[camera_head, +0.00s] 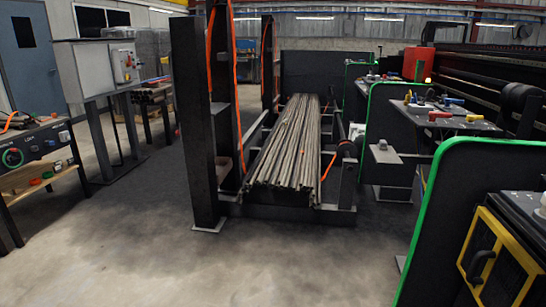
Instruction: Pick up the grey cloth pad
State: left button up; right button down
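I cannot make out a grey cloth pad anywhere in the head view. Neither of my grippers shows in this view. A work table (436,122) at the right holds several small coloured items, too small to identify. A bench (45,150) at the left edge has a dark control panel on its front and a wooden shelf below with small red and green items.
A dark steel rack (205,130) with a bundle of long rods (290,150) stands in the middle. Green-edged black panels (480,185) and a yellow-framed machine (500,260) stand at the right. A grey cabinet (95,75) stands left. Front floor (220,265) is clear.

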aim_at(382, 146)
jog(key=u, duration=0.15)
jog(key=i, duration=2.5)
jog(key=z, duration=0.45)
